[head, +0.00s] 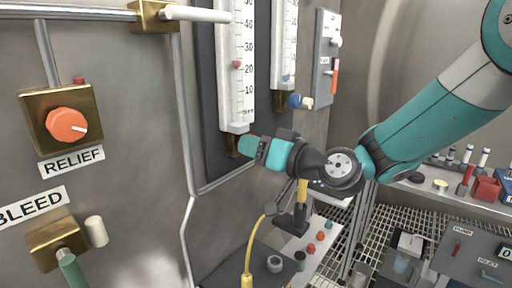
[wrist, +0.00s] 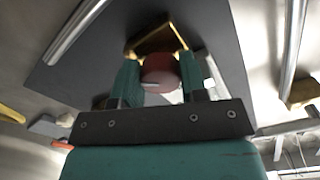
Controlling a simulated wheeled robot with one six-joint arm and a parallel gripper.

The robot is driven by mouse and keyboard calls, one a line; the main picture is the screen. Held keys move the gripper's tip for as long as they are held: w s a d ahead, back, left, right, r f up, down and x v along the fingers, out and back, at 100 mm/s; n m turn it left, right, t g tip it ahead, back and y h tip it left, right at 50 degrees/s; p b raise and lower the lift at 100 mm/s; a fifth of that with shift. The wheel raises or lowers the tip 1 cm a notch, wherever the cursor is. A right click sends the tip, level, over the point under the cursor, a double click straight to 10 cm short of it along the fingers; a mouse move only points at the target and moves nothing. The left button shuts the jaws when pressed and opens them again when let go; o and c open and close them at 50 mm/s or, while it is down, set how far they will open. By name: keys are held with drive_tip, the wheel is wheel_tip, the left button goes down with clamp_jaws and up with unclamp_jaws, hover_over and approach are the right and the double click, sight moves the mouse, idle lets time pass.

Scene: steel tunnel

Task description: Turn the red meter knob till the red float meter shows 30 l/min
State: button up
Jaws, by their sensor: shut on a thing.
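The red float meter (head: 225,100) is a clear upright scale on a dark panel in the head view. Its red float (head: 236,64) sits a little above the 20 mark, below 30. The red meter knob (wrist: 160,73) shows in the wrist view, in front of a brass block (wrist: 158,40), with a pale mark near its lower edge. My gripper (wrist: 160,84) is shut on the knob, one finger on each side. In the head view my gripper (head: 246,146) is just below the meter and hides the knob.
A second meter (head: 284,45) with a blue knob (head: 294,101) stands just right. The orange RELIEF knob (head: 66,124) and the BLEED valve (head: 57,245) are at left. A grey pipe (head: 182,120) runs down beside the panel. A yellow cable (head: 249,245) hangs below my gripper.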

drive_tip(key=o, duration=0.9)
